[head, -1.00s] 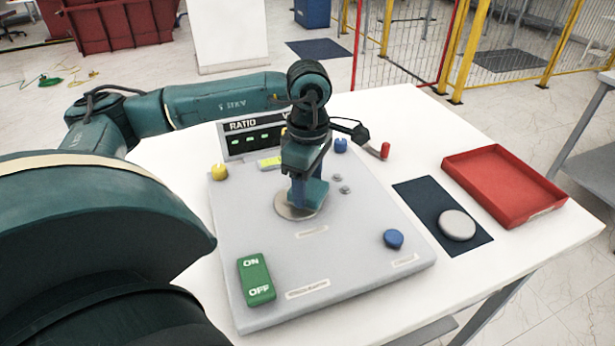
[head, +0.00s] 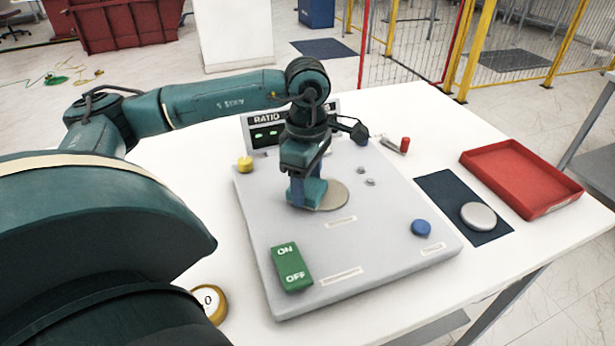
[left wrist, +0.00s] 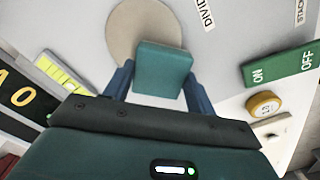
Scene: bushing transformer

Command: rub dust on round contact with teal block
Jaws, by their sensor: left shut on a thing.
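My left gripper (head: 307,188) is shut on the teal block (head: 313,193), low over the grey panel (head: 385,245). The block also shows between the blue fingers in the left wrist view (left wrist: 163,68). The round contact (head: 333,197) is a flat tan disc on the panel, and it also shows in the left wrist view (left wrist: 135,25). The block overlaps one edge of the disc, its left side in the head view. Whether they touch is unclear. I cannot make out dust on the disc. My right gripper is not in view.
The panel bears a green ON/OFF switch (head: 291,268), a yellow knob (head: 245,164) and a blue knob (head: 421,228). A round grey piece (head: 478,216) sits on a dark mat (head: 440,188), near a red tray (head: 475,158). A gold-rimmed dial (head: 221,302) lies left of the panel.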

